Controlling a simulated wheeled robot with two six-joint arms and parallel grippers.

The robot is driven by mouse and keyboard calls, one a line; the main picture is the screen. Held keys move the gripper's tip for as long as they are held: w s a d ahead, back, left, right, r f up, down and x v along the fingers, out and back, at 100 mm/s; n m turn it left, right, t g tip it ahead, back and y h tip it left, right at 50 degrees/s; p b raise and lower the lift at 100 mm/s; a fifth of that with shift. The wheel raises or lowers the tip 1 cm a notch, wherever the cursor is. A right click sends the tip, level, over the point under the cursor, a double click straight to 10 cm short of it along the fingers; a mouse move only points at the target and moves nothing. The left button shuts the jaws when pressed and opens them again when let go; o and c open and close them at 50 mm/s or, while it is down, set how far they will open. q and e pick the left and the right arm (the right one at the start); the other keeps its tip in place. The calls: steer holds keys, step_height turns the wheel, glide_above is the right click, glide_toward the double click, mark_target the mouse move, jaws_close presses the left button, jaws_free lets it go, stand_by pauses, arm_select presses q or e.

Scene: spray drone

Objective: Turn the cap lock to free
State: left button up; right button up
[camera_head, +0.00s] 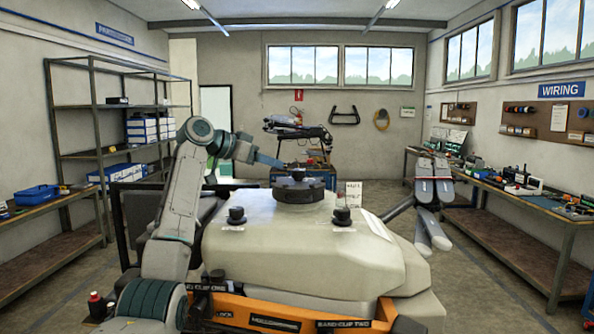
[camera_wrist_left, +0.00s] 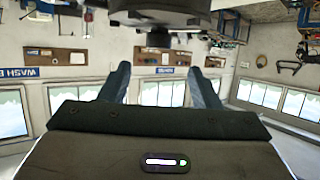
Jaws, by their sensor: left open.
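A large dark ribbed cap (camera_head: 298,190) sits on top of the pale drone tank (camera_head: 310,240). Two small black knobs stand in front of it, a left knob (camera_head: 237,215) and a right knob (camera_head: 341,215), each beside a white label too small to read. I cannot tell which part is the cap lock. My left gripper (camera_head: 272,161) is above and behind the cap's left side, apart from it. In the left wrist view its two blue-grey fingers (camera_wrist_left: 160,85) are spread with nothing between them. A dark round part (camera_wrist_left: 158,12) shows beyond them at the top. My right gripper is not in view.
The orange front frame (camera_head: 270,312) carries band clip labels. A folded rotor arm (camera_head: 432,192) sticks out at the tank's right. Shelves (camera_head: 110,130) stand at left, a wiring bench (camera_head: 520,195) at right. The air above the tank is clear to the right of my left arm.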

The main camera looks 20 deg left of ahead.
mark_target(296, 170)
arm_select(q)
steer(key=p+x, duration=0.2)
steer(key=x, duration=0.2)
steer(key=shift+w+d+r+p, duration=0.15)
steer(key=shift+d+p, duration=0.25)
steer(key=shift+d, duration=0.1)
steer(key=p+x, duration=0.2)
steer(key=x, duration=0.2)
steer(key=shift+w+a+f, duration=0.1)
steer(key=shift+w+f, duration=0.1)
steer(key=shift+p+x, duration=0.5)
steer(key=shift+x, duration=0.25)
steer(key=shift+f, duration=0.2)
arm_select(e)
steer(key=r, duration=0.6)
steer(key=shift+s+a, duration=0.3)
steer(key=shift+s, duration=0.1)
arm_select(q)
steer(key=shift+c, duration=0.3)
